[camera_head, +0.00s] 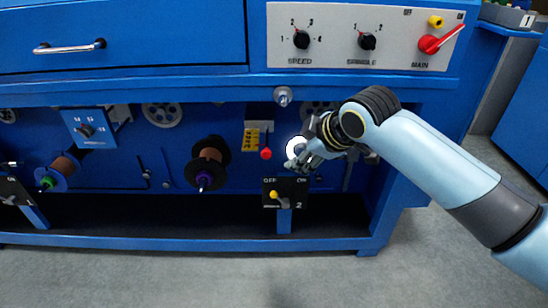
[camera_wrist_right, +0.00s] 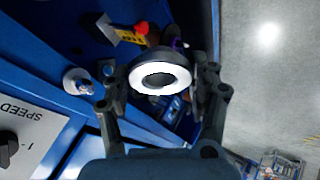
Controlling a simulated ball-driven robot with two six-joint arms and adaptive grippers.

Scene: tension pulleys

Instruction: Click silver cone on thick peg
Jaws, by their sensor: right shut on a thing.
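A pale silver ring-shaped piece with a dark central hole, likely the silver cone (camera_wrist_right: 160,77), sits between the fingers of my right gripper (camera_wrist_right: 158,88). It also shows as a white disc in the head view (camera_head: 296,147). My right gripper (camera_head: 312,150) is shut on it in front of the blue machine, clear of the panel as far as I can see. A short silver peg on a round base (camera_head: 283,95) sticks out up and left of the gripper; it shows in the wrist view too (camera_wrist_right: 78,82). I cannot tell whether it is the thick peg. My left gripper is out of view.
A red-knobbed lever (camera_head: 266,153) is just left of the gripper. An OFF/ON switch box (camera_head: 288,192) stands below it. A brown spool with a purple tip (camera_head: 209,162) and one with a green tip (camera_head: 62,172) are further left. The control panel (camera_head: 365,37) is above.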

